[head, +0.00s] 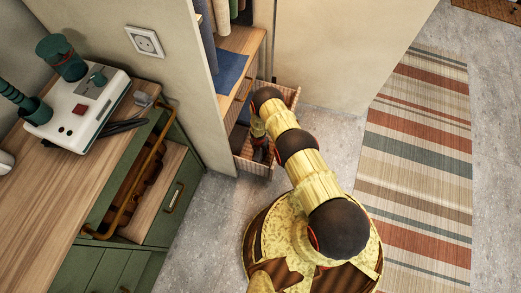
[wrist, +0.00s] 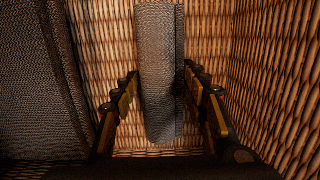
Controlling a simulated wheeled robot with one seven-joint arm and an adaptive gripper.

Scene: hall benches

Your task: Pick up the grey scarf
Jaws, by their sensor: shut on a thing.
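The grey scarf (wrist: 158,75) is a rolled, ribbed grey cloth standing lengthwise in the middle of the wrist view. My gripper (wrist: 160,92) has a finger on each side of it and is shut on it. In the head view my gripper (head: 262,150) reaches down into a wicker basket (head: 252,166), and the arm hides most of the inside. The scarf cannot be made out in the head view. The woven basket wall (wrist: 270,60) surrounds the scarf at the back and right in the wrist view.
Another dark grey ribbed cloth (wrist: 38,90) fills the left of the wrist view, close to the left finger. Shelves (head: 238,72) stand above the basket. A counter (head: 95,165) with a white device (head: 85,105) and an open drawer (head: 160,190) is at left. A striped rug (head: 420,160) lies right.

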